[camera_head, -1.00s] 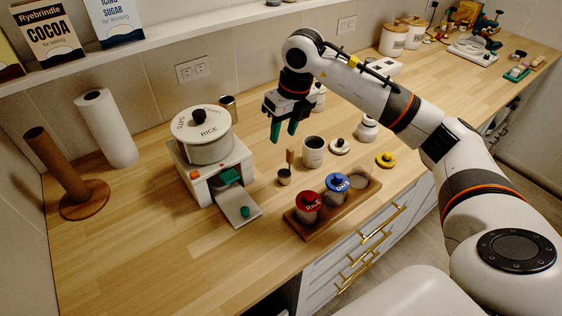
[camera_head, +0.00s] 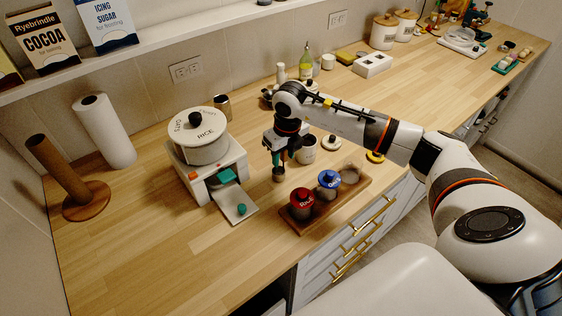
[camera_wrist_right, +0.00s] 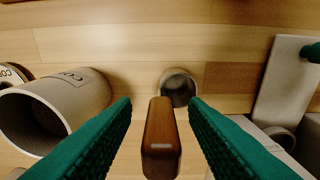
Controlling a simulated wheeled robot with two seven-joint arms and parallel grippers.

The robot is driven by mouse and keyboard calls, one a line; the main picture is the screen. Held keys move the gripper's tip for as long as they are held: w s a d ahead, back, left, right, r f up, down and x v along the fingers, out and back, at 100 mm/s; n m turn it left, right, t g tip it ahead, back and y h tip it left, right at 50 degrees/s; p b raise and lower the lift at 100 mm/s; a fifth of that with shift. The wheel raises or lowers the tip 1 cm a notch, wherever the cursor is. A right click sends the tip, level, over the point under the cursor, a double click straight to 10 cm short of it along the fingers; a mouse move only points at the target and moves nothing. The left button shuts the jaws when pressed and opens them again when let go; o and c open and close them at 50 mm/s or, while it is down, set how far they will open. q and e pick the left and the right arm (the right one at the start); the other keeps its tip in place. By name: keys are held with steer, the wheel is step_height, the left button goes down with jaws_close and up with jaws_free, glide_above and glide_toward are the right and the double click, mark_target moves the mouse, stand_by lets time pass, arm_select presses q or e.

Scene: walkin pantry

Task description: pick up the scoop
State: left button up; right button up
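The scoop is a small metal cup with an upright brown wooden handle. Its cup (camera_head: 278,175) stands on the counter between the white dispenser and the wooden tray. My right gripper (camera_head: 278,157) points down over it, its green fingers on either side of the handle. In the right wrist view the handle (camera_wrist_right: 161,140) stands between the open fingers (camera_wrist_right: 160,103), with a gap visible on each side. The scoop's round cup (camera_wrist_right: 178,86) shows beyond the handle. In the head view the fingers hide most of the handle. My left gripper is not in view.
The tray (camera_head: 322,208) holds red-lidded and blue-lidded jars in front. The counter at front left is clear.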

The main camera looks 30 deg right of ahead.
steer(key=shift+w+f, duration=0.1)
steer(key=shift+f, duration=0.25)
jaws_close()
steer(key=shift+r, duration=0.1)
